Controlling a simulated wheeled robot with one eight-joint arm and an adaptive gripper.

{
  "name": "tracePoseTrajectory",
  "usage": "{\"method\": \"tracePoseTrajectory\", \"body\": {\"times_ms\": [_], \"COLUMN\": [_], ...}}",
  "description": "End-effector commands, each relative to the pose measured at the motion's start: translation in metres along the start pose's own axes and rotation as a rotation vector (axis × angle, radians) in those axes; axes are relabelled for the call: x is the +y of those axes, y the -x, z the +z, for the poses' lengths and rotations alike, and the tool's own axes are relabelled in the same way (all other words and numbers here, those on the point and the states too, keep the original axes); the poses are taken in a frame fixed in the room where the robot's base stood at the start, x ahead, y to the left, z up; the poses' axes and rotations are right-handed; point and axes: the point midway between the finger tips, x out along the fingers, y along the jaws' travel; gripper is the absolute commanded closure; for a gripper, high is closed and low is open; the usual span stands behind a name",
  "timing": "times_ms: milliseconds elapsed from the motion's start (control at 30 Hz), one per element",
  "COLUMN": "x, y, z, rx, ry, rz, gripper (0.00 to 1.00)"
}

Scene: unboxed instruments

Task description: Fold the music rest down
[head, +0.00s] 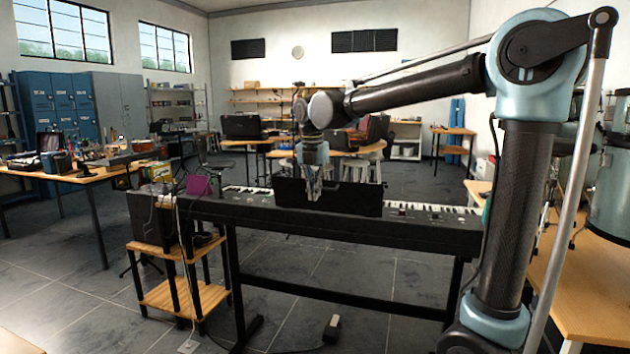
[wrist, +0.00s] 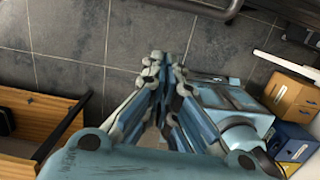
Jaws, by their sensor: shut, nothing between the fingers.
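A black digital piano (head: 350,229) stands on dark legs, with its plain long side facing me and its white keys on the far side. Its black music rest (head: 355,198) stands up from the top as a wide flat panel, hiding the middle of the keys. My gripper (head: 313,196) points down over the left part of the rest and overlaps its face in the head view. I cannot tell whether it touches. In the wrist view my gripper (wrist: 160,58) has its fingers together, with nothing between them, over tiled floor. The rest is not clearly seen there.
A wooden stand (head: 182,297) with a dark box and cables is left of the piano. A magenta item (head: 199,186) sits near its left end. A cluttered bench (head: 85,174) is farther left. A wooden table (head: 560,275) is at right.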

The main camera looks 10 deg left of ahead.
Motion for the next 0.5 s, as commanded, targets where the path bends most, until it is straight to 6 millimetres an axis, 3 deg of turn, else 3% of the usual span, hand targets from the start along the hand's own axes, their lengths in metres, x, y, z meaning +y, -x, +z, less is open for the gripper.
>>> {"method": "tracePoseTrajectory", "body": {"times_ms": [133,500], "x": [0.0,0.0], "y": [-0.021,-0.007], "z": [0.0,0.035], "rx": [0.0,0.0], "ry": [-0.001,-0.001], "rz": [0.0,0.0], "gripper": [1.0,1.0]}}
